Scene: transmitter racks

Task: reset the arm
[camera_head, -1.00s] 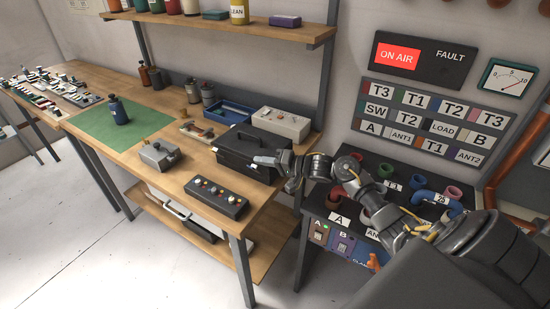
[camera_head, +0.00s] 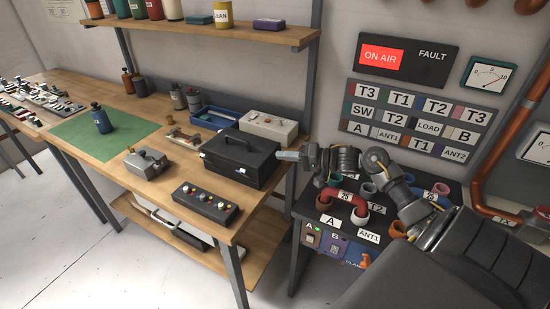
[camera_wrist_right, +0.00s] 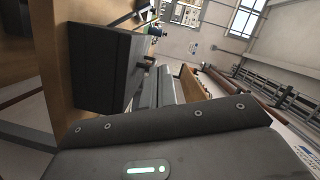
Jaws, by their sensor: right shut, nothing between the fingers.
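My right arm reaches in from the lower right in the head view. Its gripper (camera_head: 283,155) points left, shut and empty, beside the right end of the black toolbox (camera_head: 243,160) on the bench. I cannot tell from the head view whether the two touch. In the right wrist view the shut fingers (camera_wrist_right: 167,88) lie together in the middle, with a dark box (camera_wrist_right: 98,68) to their left. My left gripper is not in view.
The patch rack (camera_head: 388,213), with coloured sockets and a red loop, stands below my right arm. The label panel (camera_head: 416,122) is on the wall behind. The wooden bench (camera_head: 178,195) holds a control box (camera_head: 206,204) and a grey box (camera_head: 146,164). Floor at lower left is clear.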

